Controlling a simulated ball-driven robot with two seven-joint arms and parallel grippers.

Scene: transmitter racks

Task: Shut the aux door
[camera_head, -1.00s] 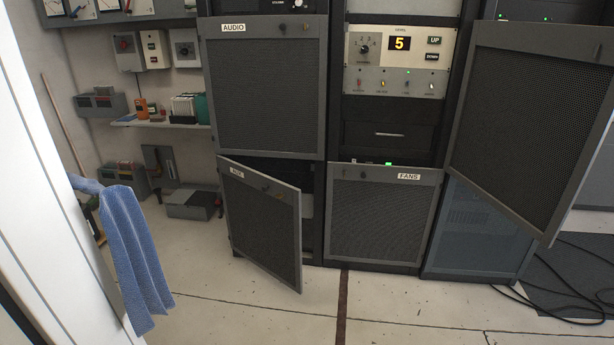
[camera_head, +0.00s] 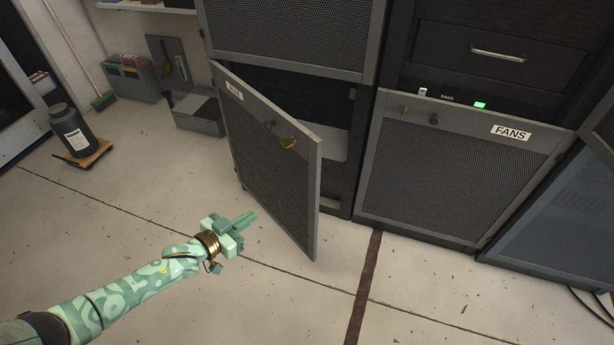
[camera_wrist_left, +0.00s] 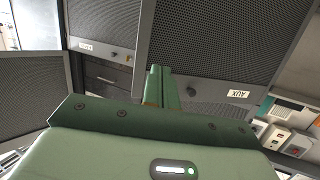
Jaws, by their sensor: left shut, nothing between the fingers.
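The aux door (camera_head: 268,170) is a grey framed mesh panel hinged at its left edge. It stands ajar, its right edge swung out from the rack, and shows a dark opening (camera_head: 318,110) behind it. A brass latch and a dark knob sit near its top. My left gripper (camera_head: 248,218) is shut and empty, in front of the door's lower left part. In the left wrist view the door (camera_wrist_left: 225,45) appears upside down with its AUX label, beyond the closed fingers (camera_wrist_left: 158,85). I cannot tell whether they touch it. My right gripper is not in view.
The closed FANS door (camera_head: 455,175) stands to the right. A grey toolbox (camera_head: 198,112) lies on the floor left of the aux door. A dark canister (camera_head: 72,132) stands farther left. The floor in front is clear.

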